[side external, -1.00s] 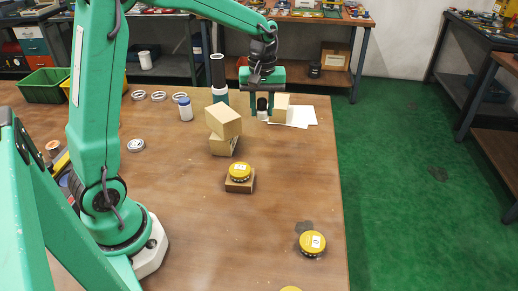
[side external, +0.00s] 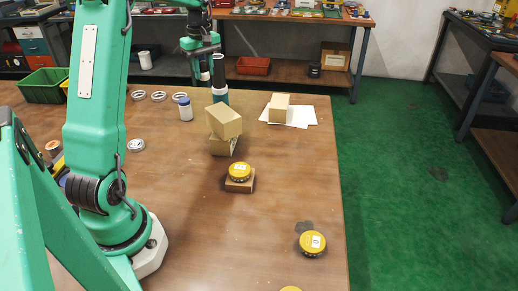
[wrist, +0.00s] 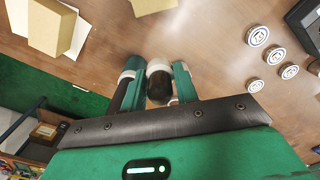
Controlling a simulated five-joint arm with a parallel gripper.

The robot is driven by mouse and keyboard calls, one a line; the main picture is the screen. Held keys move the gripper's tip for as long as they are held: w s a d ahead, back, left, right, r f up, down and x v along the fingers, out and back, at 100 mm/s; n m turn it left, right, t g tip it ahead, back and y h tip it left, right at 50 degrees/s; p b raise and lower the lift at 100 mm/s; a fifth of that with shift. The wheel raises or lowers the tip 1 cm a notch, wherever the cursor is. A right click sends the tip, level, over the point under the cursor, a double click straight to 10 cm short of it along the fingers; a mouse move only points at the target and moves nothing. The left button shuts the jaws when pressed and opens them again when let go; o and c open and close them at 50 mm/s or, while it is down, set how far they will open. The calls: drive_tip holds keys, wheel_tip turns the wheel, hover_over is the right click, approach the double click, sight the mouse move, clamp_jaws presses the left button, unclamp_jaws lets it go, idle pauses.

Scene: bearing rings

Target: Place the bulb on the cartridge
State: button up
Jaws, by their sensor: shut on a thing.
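My gripper (wrist: 157,88) is shut on a small dark piece with a white cap, seemingly the bulb (wrist: 159,66), held between the fingers in the wrist view. In the side external view my gripper (side external: 204,66) is raised at the back of the table. No other part is clearly the cartridge.
Two stacked cardboard boxes (side external: 226,121) stand in front of the cylinder. Another box (side external: 279,107) rests on white paper (side external: 301,112).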

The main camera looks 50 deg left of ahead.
hover_over(184, 100)
wheel_tip(184, 100, down, 7)
drive_tip(key=shift+a+r, duration=0.1)
drive_tip(key=shift+a, duration=0.05)
idle(0.3)
drive_tip(key=shift+f, duration=2.05)
drive_tip(key=shift+f, duration=0.15)
drive_tip(key=o, duration=1)
drive_tip(key=shift+c, duration=0.2)
wheel_tip(184, 100, up, 12)
drive_tip(key=shift+r, duration=0.2)
